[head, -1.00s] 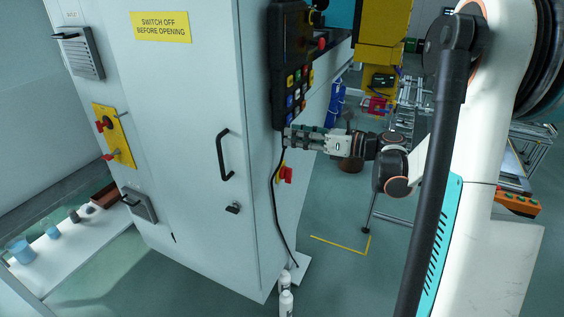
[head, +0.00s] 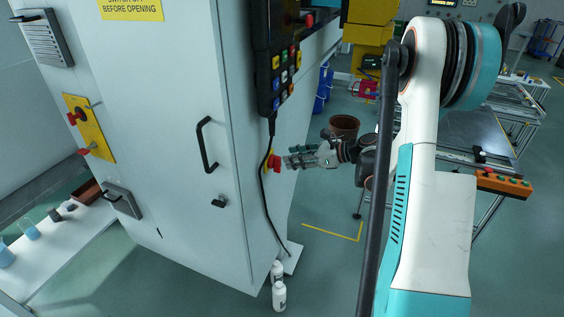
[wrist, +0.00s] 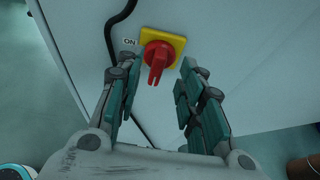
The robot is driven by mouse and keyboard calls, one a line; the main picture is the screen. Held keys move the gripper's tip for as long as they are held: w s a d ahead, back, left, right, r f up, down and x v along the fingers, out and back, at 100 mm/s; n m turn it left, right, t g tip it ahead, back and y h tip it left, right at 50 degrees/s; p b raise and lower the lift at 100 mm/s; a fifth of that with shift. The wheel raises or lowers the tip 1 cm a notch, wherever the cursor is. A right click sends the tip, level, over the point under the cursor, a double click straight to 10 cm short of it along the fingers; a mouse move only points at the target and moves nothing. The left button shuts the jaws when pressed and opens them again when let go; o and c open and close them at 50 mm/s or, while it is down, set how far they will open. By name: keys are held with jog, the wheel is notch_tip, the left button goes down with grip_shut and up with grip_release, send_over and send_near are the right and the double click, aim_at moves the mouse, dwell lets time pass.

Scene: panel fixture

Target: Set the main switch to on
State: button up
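The main switch (wrist: 158,60) is a red rotary handle on a yellow plate on the side of the white cabinet. In the wrist view its handle tab points down, toward my gripper, and an "ON" label (wrist: 129,42) sits left of the plate. In the head view the switch (head: 273,162) is just left of my gripper (head: 292,161). In the wrist view my gripper (wrist: 150,95) is open, its fingers spread to the left and right of the handle, with nothing between them. Whether a finger touches the switch, I cannot tell.
A black cable (head: 265,185) hangs close to the switch from the control pendant (head: 277,60) above. The cabinet (head: 170,120) has another yellow plate with red switches (head: 88,128) on its front. White bottles (head: 279,296) stand on the floor below. Floor right of the cabinet is fairly clear.

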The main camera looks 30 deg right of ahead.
aim_at(276, 164)
jog(key=shift+b+x, duration=0.5)
jog(key=shift+x, duration=2.15)
grip_shut()
